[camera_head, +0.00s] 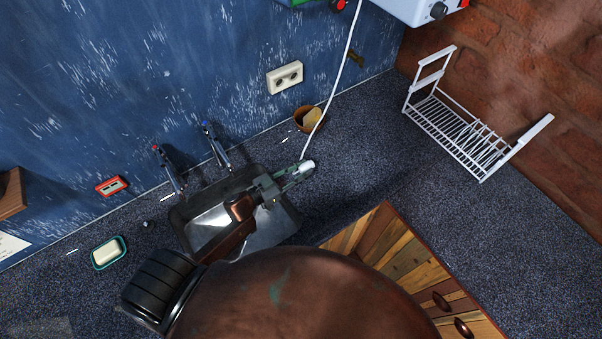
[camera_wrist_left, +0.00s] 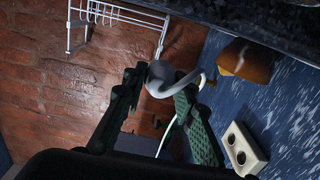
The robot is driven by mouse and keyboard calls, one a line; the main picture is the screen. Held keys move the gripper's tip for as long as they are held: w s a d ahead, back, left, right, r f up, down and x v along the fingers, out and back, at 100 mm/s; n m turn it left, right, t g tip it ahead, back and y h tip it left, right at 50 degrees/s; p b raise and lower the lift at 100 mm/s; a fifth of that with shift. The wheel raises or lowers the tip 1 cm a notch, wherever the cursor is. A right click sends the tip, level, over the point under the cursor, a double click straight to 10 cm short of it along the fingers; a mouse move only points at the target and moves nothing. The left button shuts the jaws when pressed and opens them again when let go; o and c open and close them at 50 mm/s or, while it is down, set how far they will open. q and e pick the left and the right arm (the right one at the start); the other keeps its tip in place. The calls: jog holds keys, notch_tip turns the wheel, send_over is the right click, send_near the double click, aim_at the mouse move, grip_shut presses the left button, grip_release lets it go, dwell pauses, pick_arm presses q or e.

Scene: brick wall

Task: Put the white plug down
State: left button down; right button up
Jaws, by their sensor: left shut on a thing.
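The white plug (camera_head: 306,167) is at the tip of my left gripper (camera_head: 292,176) in the head view, over the counter just right of the sink. Its white cord (camera_head: 343,67) runs up toward the white appliance at the top. In the left wrist view, the plug (camera_wrist_left: 159,78) sits between the two green fingers of my left gripper (camera_wrist_left: 158,92), which is shut on it. The cord curls away behind the right finger. I cannot tell whether the plug touches the counter. My right gripper is not in view.
A sink (camera_head: 212,226) with two taps lies under my left arm. A brown pot (camera_head: 301,124) stands behind the plug, below a wall socket (camera_head: 285,77). A white dish rack (camera_head: 437,117) stands at right. The speckled counter (camera_head: 365,140) between plug and rack is clear.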

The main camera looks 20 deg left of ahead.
aim_at(301, 171)
pick_arm(q)
jog(key=shift+w+a+f, duration=0.25)
jog(key=shift+w+f, duration=0.1)
jog(key=shift+f, duration=0.2)
jog(key=shift+w+a+f, duration=0.3)
jog(key=shift+f, duration=0.2)
notch_tip(301, 171, down, 2)
jog(key=shift+f, duration=0.55)
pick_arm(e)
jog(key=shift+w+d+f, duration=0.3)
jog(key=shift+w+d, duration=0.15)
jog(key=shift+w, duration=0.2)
pick_arm(q)
jog(key=shift+b, duration=0.3)
jog(key=shift+f, duration=0.35)
jog(key=c, duration=1.9)
grip_release()
jog(key=shift+c, duration=0.2)
jog(key=o, duration=0.4)
jog(key=shift+f, duration=0.1)
jog(key=shift+c, duration=0.2)
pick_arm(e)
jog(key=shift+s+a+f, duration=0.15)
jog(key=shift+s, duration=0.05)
pick_arm(q)
jog(key=shift+a, duration=0.1)
